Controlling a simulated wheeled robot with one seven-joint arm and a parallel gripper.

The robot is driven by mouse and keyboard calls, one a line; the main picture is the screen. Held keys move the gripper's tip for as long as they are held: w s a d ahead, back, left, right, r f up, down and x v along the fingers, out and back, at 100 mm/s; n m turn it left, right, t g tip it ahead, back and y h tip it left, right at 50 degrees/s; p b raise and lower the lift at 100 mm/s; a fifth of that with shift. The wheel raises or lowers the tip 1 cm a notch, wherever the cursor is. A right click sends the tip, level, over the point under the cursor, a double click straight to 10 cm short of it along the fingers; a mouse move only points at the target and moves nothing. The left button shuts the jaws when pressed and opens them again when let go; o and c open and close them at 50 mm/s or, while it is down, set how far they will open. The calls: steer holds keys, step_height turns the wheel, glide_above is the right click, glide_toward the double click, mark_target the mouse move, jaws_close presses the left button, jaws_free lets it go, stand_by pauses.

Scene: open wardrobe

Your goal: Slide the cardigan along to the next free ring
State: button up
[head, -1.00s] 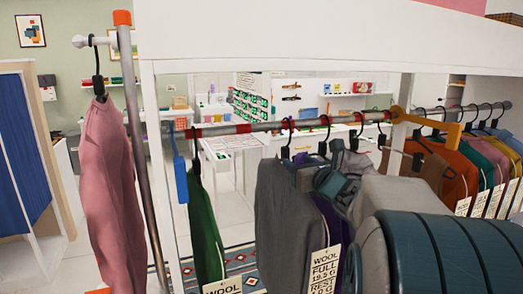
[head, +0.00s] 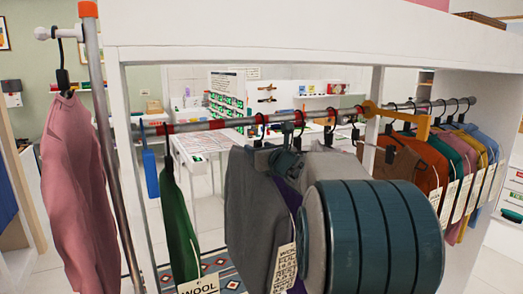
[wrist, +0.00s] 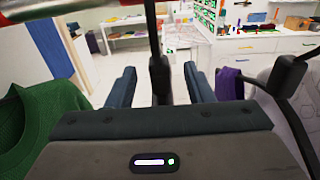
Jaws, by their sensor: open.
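Several garments hang on a metal rail (head: 215,124) with red rings. I cannot tell by name which is the cardigan. A grey garment (head: 255,215) hangs mid-rail on a black hanger, with a purple one (head: 288,190) behind it to the right. A green garment (head: 180,230) with a wool tag (head: 199,286) hangs to the left. My gripper (head: 287,140) is at the grey garment's top, near the rail. In the wrist view, my gripper (wrist: 161,85) is open, with a black hanger stem (wrist: 160,75) between its fingers. Green knit (wrist: 45,120) shows left, purple cloth (wrist: 232,84) right.
A pink garment (head: 70,180) hangs on a post further left. An orange bracket (head: 400,118) and tightly packed garments (head: 440,165) lie right. The rail between green and grey garments looks clear.

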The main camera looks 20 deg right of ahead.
steer(key=c, duration=1)
steer(key=shift+r, duration=0.1)
steer(key=a+b, duration=0.8)
steer(key=a, duration=0.4)
steer(key=shift+s+a+b, duration=0.2)
steer(key=shift+s+b, duration=0.05)
steer(key=shift+b, duration=0.15)
steer(key=o, duration=0.9)
steer(key=shift+a, duration=0.1)
